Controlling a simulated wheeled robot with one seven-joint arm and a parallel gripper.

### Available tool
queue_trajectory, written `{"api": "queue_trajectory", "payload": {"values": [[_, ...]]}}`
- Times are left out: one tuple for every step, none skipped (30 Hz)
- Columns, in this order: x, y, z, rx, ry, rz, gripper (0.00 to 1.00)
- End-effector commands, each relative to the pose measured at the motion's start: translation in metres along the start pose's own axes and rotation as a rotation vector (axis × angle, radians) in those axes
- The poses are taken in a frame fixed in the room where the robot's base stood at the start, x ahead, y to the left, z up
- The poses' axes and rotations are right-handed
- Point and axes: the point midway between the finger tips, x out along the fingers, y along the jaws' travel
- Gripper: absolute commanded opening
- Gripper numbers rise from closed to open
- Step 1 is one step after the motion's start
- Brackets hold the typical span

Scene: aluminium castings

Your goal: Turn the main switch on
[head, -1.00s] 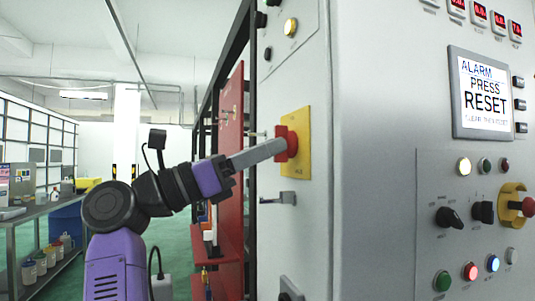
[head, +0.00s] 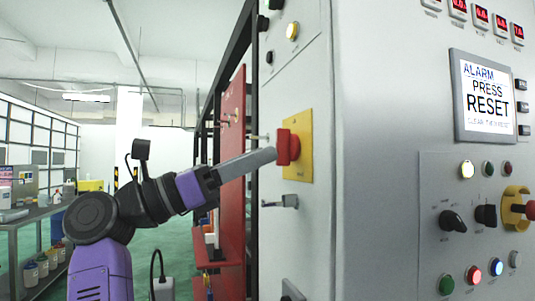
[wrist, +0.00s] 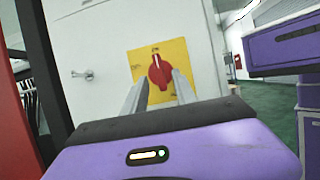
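The main switch is a red rotary knob (head: 287,147) on a yellow plate (head: 304,140) on the side of the grey cabinet. In the wrist view the knob (wrist: 160,70) stands nearly upright, its upper end near a small mark at the top of the yellow plate (wrist: 180,53). My gripper (head: 274,154) points at the knob, with a small gap in front of it. In the wrist view the fingers (wrist: 158,80) are apart and empty, one on each side of the knob's outline.
A metal door handle (head: 280,202) sits below the yellow plate. The cabinet front carries a screen (head: 485,97) reading "ALARM PRESS RESET", lit buttons and black selector knobs (head: 453,221). A red panel (head: 232,165) stands behind my arm. A workbench (head: 35,216) is at left.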

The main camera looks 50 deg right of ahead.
Motion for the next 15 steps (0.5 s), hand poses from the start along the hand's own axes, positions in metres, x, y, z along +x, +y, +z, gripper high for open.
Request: {"api": "queue_trajectory", "payload": {"values": [[-0.010,0.001,0.001,-0.001,-0.002,0.003,0.34],[-0.015,0.001,0.001,-0.001,-0.002,0.002,0.34],[-0.021,0.001,0.001,0.000,-0.002,0.002,0.34],[-0.026,0.001,0.000,0.000,-0.002,0.002,0.34],[-0.031,0.001,0.000,0.000,-0.002,0.003,0.34],[-0.036,0.001,0.000,-0.001,-0.001,0.002,0.34],[-0.039,0.001,0.000,-0.001,-0.001,0.002,0.34],[-0.042,0.001,0.000,-0.001,-0.001,0.002,0.34],[-0.046,0.000,0.000,0.000,-0.001,0.001,0.34],[-0.048,0.000,0.000,0.000,-0.001,0.000,0.34],[-0.049,0.000,0.000,0.000,-0.001,-0.001,0.34],[-0.051,0.000,0.000,0.000,-0.001,-0.001,0.34],[-0.052,0.000,0.000,0.000,-0.001,-0.001,0.34],[-0.052,0.000,0.000,0.000,-0.001,-0.001,0.34],[-0.052,0.000,0.000,0.001,-0.001,-0.001,0.34]]}}
